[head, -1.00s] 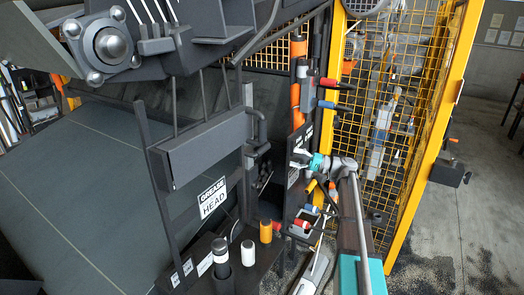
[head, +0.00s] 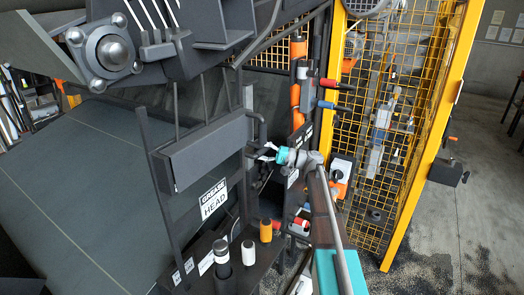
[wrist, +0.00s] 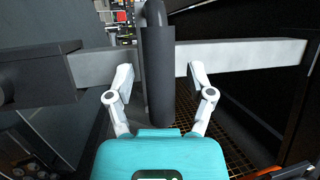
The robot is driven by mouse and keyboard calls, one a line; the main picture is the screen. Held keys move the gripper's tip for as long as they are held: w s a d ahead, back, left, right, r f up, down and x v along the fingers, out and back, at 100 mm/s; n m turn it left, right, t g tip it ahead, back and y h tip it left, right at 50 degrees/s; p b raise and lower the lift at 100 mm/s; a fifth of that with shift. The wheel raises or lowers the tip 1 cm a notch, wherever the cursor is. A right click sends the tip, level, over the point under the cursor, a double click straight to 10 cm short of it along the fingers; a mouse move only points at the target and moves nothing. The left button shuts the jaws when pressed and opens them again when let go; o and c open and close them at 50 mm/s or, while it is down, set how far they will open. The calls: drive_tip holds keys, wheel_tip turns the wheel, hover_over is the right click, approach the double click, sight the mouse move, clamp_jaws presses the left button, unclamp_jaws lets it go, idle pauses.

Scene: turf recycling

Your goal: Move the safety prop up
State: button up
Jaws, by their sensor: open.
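My gripper (head: 266,152) is open beside the dark frame in the head view, its fingers pointing left. In the wrist view my gripper (wrist: 161,72) has one white finger on each side of a dark upright cylindrical handle (wrist: 158,75). A bent rod joins the top of this handle. It looks like the grip of the safety prop, but no label on it shows. Whether the fingers touch it I cannot tell. A grey horizontal bar (wrist: 255,53) runs behind the handle. In the head view the handle is small and partly hidden by my gripper.
A dark box-shaped beam (head: 207,152) sits left of my gripper, above a "GREASE HEAD" sign (head: 213,199). Capped cylinders, one orange (head: 266,231), stand below. Hoses with red and blue ends (head: 335,95) are behind. A yellow mesh fence (head: 425,140) stands right.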

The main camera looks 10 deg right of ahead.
drive_tip(key=shift+a, duration=0.1)
clamp_jaws()
idle(0.4)
drive_tip(key=shift+r, duration=0.1)
wheel_tip(320, 180, up, 11)
drive_tip(key=p, duration=1.1)
drive_tip(key=shift+w+r, duration=0.15)
drive_tip(key=shift+w, duration=0.05)
unclamp_jaws()
drive_tip(key=shift+s+r, duration=0.1)
